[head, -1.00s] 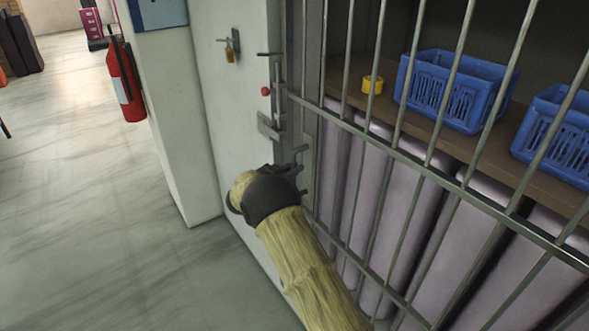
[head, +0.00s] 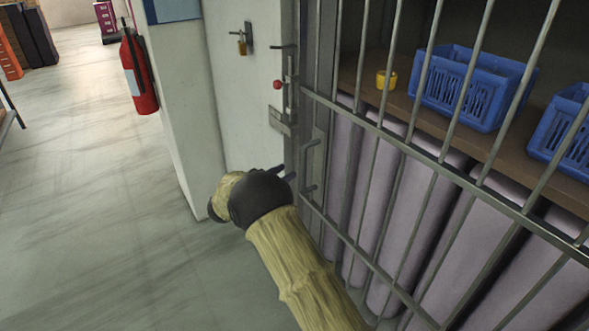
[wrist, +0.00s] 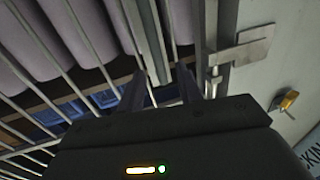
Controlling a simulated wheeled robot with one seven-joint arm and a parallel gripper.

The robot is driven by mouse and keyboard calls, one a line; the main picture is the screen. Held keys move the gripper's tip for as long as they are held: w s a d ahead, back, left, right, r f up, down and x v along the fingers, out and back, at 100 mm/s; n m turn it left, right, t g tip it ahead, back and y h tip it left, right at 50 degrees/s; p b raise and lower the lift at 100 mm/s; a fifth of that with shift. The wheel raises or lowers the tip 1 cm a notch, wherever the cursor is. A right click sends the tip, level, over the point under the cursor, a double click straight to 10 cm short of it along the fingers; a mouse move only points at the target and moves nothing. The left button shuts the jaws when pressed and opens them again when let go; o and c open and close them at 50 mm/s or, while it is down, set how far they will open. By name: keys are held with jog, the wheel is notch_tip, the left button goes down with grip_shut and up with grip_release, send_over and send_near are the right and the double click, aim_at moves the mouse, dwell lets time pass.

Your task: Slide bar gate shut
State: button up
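The barred gate (head: 447,170) stands across the shelf bay, its left end beside the latch post. Its upright handle (head: 317,165) is near that end. Whether a narrow gap remains at the post cannot be told. My gripper (head: 286,176) is just left of the handle and apart from it in the head view. In the wrist view, my gripper (wrist: 162,88) has its two fingers apart, with the gate's upright edge bar (wrist: 150,45) showing between and beyond them. A metal latch plate (head: 281,121) is on the white wall; it also shows in the wrist view (wrist: 243,50).
A padlock (head: 241,46) and a red knob (head: 277,85) are on the wall near the post. A fire extinguisher (head: 138,75) hangs at left. Blue crates (head: 470,90) and a yellow roll (head: 386,80) sit behind the bars.

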jog(key=v, duration=0.9)
jog(key=shift+b, duration=0.4)
jog(key=w+d+r+n+t+y+p, duration=0.1)
jog(key=w+d+r+n+y+p, duration=0.1)
jog(key=d+r+n+y+p, duration=0.25)
jog(key=w+d+r+n+t+y+p, duration=0.1)
jog(key=w+d+r+n+t+y, duration=0.15)
jog(key=r+y, duration=0.4)
jog(key=s+d+f+n+g+y+p, duration=0.1)
jog(key=s+d+g, duration=0.3)
jog(key=s, duration=0.7)
jog(key=s+d+f+n+g+y+p, duration=0.1)
jog(key=s+d+g, duration=0.3)
jog(key=s, duration=0.7)
jog(key=s+d+f+n+g+p, duration=0.1)
jog(key=s+d+g+p, duration=0.2)
jog(key=s, duration=0.9)
jog(key=d+g, duration=0.1)
jog(key=d, duration=0.2)
jog(key=shift+y, duration=0.4)
jog(key=shift+w+g, duration=0.1)
jog(key=shift+g, duration=0.15)
